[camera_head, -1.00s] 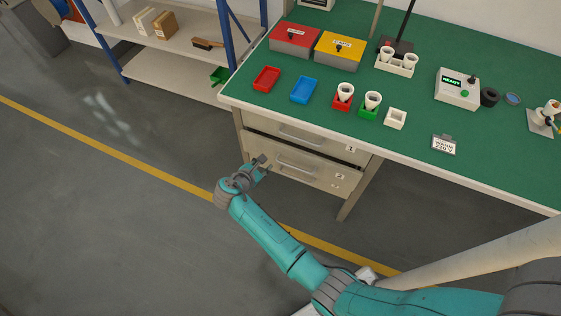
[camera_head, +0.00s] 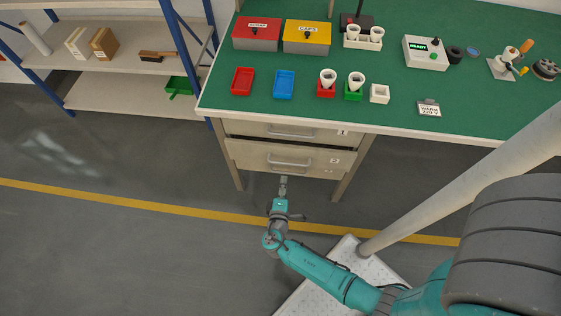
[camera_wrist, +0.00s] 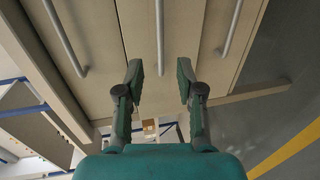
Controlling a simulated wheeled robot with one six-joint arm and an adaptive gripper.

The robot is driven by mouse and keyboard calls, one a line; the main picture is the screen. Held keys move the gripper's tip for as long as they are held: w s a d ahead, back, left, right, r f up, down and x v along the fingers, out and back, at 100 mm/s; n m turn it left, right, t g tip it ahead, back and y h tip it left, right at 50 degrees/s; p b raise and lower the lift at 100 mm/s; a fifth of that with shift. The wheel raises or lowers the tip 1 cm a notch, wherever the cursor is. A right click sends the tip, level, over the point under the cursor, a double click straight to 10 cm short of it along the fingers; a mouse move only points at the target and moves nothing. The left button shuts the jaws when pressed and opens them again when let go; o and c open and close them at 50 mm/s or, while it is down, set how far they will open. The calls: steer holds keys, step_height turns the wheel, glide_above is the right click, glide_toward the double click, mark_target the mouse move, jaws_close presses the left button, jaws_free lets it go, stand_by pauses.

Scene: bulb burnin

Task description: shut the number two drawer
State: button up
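The number two drawer (camera_head: 262,158) is a beige front with a bar handle and a "2" label, under the number one drawer (camera_head: 250,128) of the green-topped bench. Its front seems to stand out a little, with a dark gap along its top right edge. My gripper (camera_head: 284,181) is in front of the drawers, just below the number two handle in the head view. In the wrist view my gripper (camera_wrist: 160,82) has its two fingers apart with nothing between them. The middle bar handle (camera_wrist: 160,40) lines up with the gap between them. I cannot tell any contact.
The bench top (camera_head: 300,115) carries red and blue trays, cups, boxes and a tester. A bench leg (camera_head: 353,178) stands right of the drawers. A shelf unit (camera_head: 120,95) is at the left. The floor before the drawers is clear, with a yellow line.

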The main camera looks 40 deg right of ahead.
mark_target(287, 163)
steer(key=shift+x, duration=5.35)
jaws_close()
steer(key=shift+d, duration=0.1)
